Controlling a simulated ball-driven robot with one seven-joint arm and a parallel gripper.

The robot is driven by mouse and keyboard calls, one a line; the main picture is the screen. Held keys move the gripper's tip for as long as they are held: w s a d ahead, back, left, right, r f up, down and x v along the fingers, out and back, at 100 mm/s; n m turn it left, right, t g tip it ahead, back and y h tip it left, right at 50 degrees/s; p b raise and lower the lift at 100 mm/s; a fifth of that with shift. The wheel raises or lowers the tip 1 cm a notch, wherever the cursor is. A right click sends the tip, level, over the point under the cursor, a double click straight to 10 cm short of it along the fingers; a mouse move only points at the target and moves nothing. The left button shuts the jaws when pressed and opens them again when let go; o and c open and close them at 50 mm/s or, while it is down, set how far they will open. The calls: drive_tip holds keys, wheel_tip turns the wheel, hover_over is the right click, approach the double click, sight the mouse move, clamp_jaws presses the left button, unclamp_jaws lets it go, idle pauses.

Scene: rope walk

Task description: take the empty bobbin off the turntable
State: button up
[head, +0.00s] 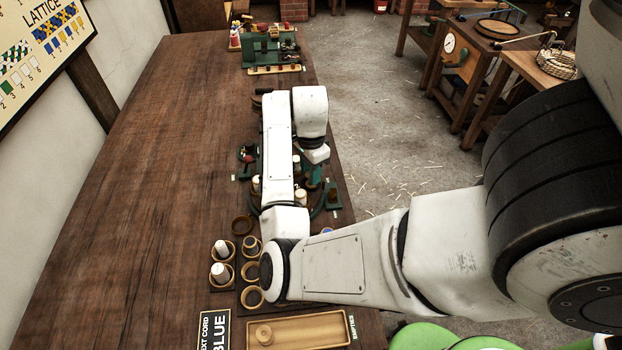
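The turntable (258,201) is a dark green round fixture on the bench, mostly hidden behind my arm. Pale bobbins show around it: one at its left (255,184), one at the lower right (301,197), and one partly covered behind my forearm (297,164). I cannot tell which is empty. My gripper (313,173) points down over the turntable's right side, below my white wrist. Its fingers are small and largely hidden, so I cannot tell whether they hold anything.
Left of my elbow are round wooden cups, some holding pale bobbins (220,271) and some empty (252,297). A sign reading BLUE (214,329) lies beside the tray. A green machine (268,47) stands at the far end. The bench's left side (150,190) is clear.

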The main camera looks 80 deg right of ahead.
drive_tip(key=c, duration=0.4)
drive_tip(key=shift+c, duration=0.2)
drive_tip(key=shift+r, duration=0.1)
